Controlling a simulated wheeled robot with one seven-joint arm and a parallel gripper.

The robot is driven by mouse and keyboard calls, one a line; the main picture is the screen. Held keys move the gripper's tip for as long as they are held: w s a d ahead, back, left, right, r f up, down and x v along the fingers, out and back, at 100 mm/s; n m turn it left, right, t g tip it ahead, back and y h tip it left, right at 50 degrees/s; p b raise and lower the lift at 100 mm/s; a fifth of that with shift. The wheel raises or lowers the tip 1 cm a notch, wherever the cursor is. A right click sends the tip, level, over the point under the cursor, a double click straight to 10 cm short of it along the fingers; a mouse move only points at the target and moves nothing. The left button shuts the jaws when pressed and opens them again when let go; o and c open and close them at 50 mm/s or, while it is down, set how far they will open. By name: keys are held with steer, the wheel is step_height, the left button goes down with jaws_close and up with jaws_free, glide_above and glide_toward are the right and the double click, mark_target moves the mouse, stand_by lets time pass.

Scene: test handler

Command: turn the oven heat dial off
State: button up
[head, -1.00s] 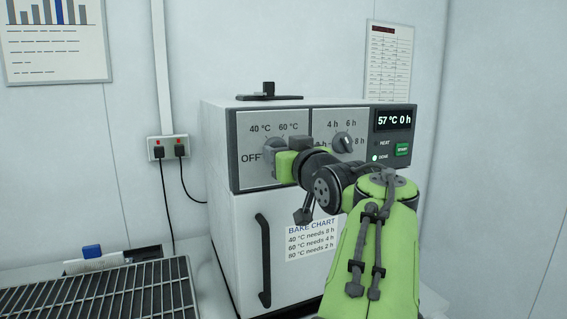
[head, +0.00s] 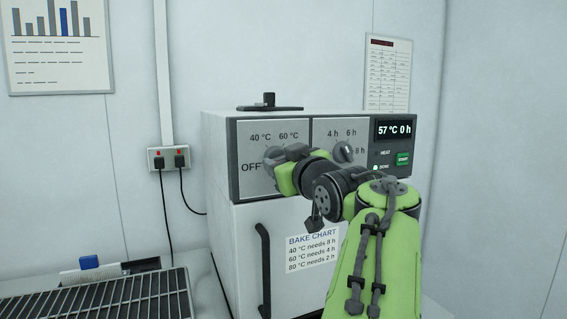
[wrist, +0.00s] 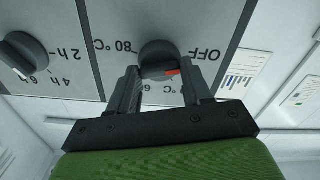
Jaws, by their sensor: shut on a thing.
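The oven heat dial (wrist: 157,52) is a dark round knob with a red pointer mark, seen upside down in the wrist view. My gripper (wrist: 162,84) is shut on the dial, one finger on each side. In the head view my gripper (head: 280,158) is tilted and covers most of the dial, near the OFF label (head: 251,167). The white oven (head: 218,150) carries the dial on its grey panel.
The timer dial (head: 343,151) sits right of my gripper. The display (head: 394,128) reads 57 °C 0 h, above a green START button (head: 403,159). The oven door handle (head: 264,265) stands out below. A wire rack (head: 100,302) lies at lower left.

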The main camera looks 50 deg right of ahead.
steer(key=o, duration=1.1)
steer(key=shift+c, duration=0.2)
steer(key=v, duration=1.5)
steer(key=shift+s+a, duration=0.2)
steer(key=shift+s, duration=0.1)
